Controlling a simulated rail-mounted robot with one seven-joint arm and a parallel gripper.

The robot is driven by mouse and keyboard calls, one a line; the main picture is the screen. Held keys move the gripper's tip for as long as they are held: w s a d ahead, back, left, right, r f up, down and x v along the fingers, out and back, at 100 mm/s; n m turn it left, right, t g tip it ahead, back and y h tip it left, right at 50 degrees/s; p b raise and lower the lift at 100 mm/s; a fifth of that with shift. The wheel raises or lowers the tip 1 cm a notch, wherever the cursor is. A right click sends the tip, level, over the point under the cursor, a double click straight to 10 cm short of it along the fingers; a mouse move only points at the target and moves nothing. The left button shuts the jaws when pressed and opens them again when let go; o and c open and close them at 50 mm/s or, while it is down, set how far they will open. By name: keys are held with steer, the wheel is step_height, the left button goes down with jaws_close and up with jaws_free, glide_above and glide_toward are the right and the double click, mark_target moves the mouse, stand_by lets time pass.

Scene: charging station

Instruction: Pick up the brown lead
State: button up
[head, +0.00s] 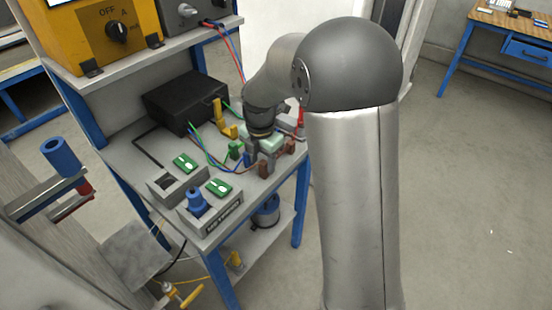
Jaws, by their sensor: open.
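A small brown block (264,169), which looks like the end of the brown lead, stands near the right front edge of the grey bench top (160,157). Another brown piece (291,145) shows just behind and to its right. My gripper (264,158) points down over this corner, close to the brown pieces. Its jaws are open. The arm and the gripper body hide part of this area, so I cannot tell whether a finger touches the brown lead or whether the lead is between the fingers.
Green (235,150), yellow (218,112) and blue (247,160) connectors crowd the gripper's left side, with thin wires among them. A black box (186,98) stands behind. Grey holders with green tags (220,187) and a blue plug (197,200) sit at the front left.

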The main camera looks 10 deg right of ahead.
mark_target(262, 164)
steer(key=shift+w+f, duration=0.15)
steer(key=shift+f, duration=1.7)
jaws_close()
